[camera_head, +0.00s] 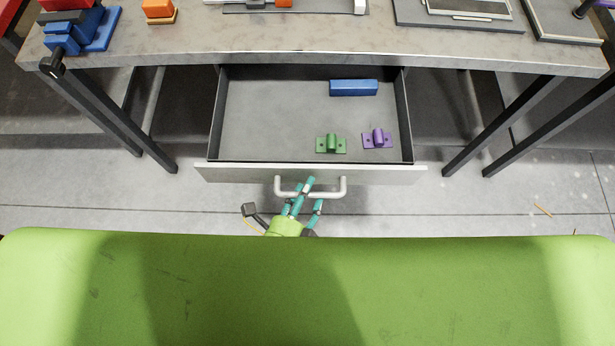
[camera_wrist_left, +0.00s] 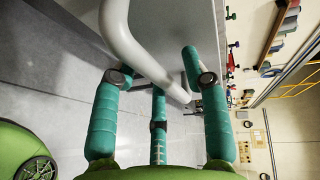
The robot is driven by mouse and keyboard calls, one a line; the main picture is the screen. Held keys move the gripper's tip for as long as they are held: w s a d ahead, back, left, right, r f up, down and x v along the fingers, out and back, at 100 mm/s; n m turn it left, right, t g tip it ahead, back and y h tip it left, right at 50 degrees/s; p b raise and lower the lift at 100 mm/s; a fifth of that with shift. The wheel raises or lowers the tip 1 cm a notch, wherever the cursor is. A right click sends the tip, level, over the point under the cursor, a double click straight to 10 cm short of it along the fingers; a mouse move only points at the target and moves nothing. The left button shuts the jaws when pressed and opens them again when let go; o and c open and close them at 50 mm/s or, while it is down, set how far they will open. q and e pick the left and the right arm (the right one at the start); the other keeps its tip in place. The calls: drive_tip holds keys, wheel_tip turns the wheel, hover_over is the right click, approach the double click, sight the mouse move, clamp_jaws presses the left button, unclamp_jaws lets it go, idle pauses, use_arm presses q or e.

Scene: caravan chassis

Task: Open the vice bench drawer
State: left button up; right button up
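The vice bench drawer (camera_head: 265,110) is pulled well out from under the bench top in the head view. Its pale front panel (camera_head: 225,174) carries a light grey bar handle (camera_head: 341,188). My left gripper (camera_head: 305,195) is at the middle of this handle, with teal fingers above and below the bar. In the left wrist view the handle (camera_wrist_left: 130,45) runs across between the spread fingers (camera_wrist_left: 158,80). The fingers look open, with gaps beside the bar; contact is unclear. My right gripper is not in view. A blue vice (camera_head: 85,30) stands on the bench's left end.
The drawer holds a blue block (camera_head: 353,88), a green bracket (camera_head: 331,144) and a purple bracket (camera_head: 377,139). Dark bench legs (camera_head: 125,130) stand either side. Trays and an orange block (camera_head: 158,11) lie on the bench top.

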use_arm(q)
drive_tip(key=shift+s, duration=0.1)
drive_tip(key=v, duration=1.2)
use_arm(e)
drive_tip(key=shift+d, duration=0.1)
use_arm(q)
drive_tip(key=shift+f, duration=0.1)
